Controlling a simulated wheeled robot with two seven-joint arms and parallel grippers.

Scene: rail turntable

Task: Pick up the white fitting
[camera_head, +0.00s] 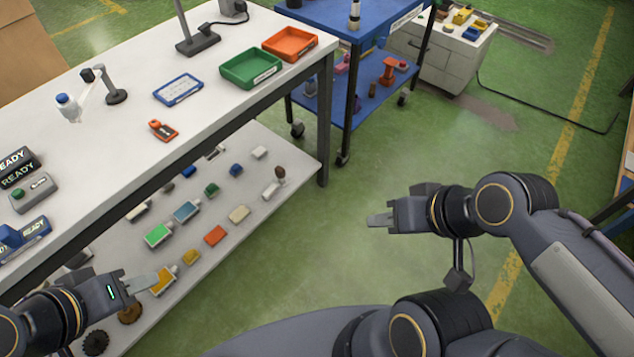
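Several pale pieces lie on the lower shelf; I cannot tell which is the white fitting. One is a small white block (259,152) near the shelf's far end. Another is a white cylindrical piece (269,191) beside a brown knob (280,172). A cream block (239,213) lies nearer. My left gripper (150,283) is over the shelf's near part, beside a yellow piece (163,281); its finger gap does not show. My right gripper (380,220) is over the green floor, right of the shelf, with nothing visible in it. Its finger gap is not clear either.
The white tabletop (130,130) overhangs the shelf (265,228). It holds a green tray (250,68), an orange tray (290,44) and a jointed stand (115,96). A blue cart (345,15) stands beyond.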

